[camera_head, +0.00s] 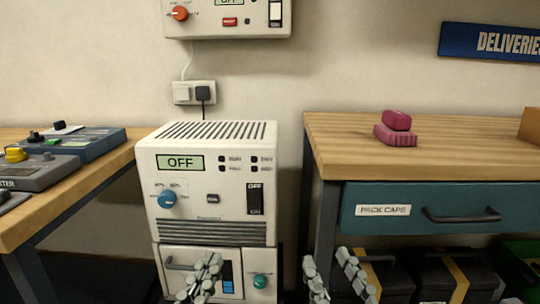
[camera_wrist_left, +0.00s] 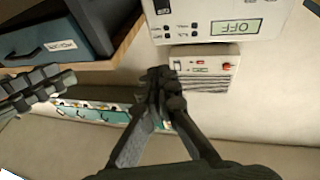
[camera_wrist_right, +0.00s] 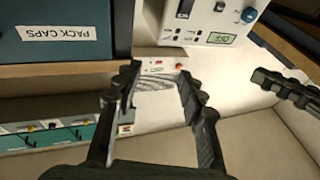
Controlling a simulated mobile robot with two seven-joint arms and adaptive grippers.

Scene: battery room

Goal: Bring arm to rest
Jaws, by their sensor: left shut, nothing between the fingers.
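My left gripper (camera_head: 206,272) shows at the bottom of the head view, in front of the lower part of the white cabinet. In the left wrist view (camera_wrist_left: 163,76) its fingers are together with nothing between them. My right gripper (camera_head: 335,272) is at the bottom of the head view, right of the cabinet and in front of the right-hand bench. Its two fingers stand apart and it is empty, as the right wrist view (camera_wrist_right: 157,82) also shows. Neither gripper visibly touches anything.
The white cabinet (camera_head: 208,200) reads OFF and stands between the left bench (camera_head: 100,190) with meters and the right bench (camera_head: 460,135). A pink block pair (camera_head: 396,130) lies on the right bench, above the PACK CAPS drawer (camera_head: 470,196). Black cases (camera_head: 436,272) sit below.

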